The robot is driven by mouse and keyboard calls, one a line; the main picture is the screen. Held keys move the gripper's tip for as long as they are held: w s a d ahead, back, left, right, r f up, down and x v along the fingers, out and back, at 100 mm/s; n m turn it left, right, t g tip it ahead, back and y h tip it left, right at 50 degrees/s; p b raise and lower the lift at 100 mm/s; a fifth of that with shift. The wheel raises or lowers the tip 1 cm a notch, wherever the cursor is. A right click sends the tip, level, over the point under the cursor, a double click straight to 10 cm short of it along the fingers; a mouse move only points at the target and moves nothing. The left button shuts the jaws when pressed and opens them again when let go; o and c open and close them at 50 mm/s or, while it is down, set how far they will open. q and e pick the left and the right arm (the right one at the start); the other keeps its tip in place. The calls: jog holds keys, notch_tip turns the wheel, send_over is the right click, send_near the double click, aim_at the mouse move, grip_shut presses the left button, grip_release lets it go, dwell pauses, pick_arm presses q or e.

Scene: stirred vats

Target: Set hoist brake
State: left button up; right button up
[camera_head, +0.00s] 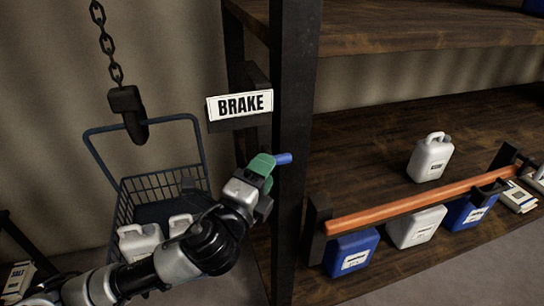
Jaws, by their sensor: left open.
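The white BRAKE sign (239,104) is fixed to the dark shelf post, left of its front face. Below it, a short blue handle (283,158) points right across the post. A green piece (262,165) adjoins the handle's left end; I cannot tell whether it belongs to the brake or to my gripper. My left gripper (265,184) is open, right at the green piece and just below and left of the blue handle. Whether it touches the handle is unclear, and the lever's mounting is hidden. My right gripper is out of view.
Right of the post (291,120), an orange bar (415,203) crosses the lower shelf before blue and white containers. A white jug (430,158) stands behind it.

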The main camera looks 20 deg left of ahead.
pick_arm(q)
jog(key=shift+p+x, duration=0.35)
jog(key=shift+x, duration=1.45)
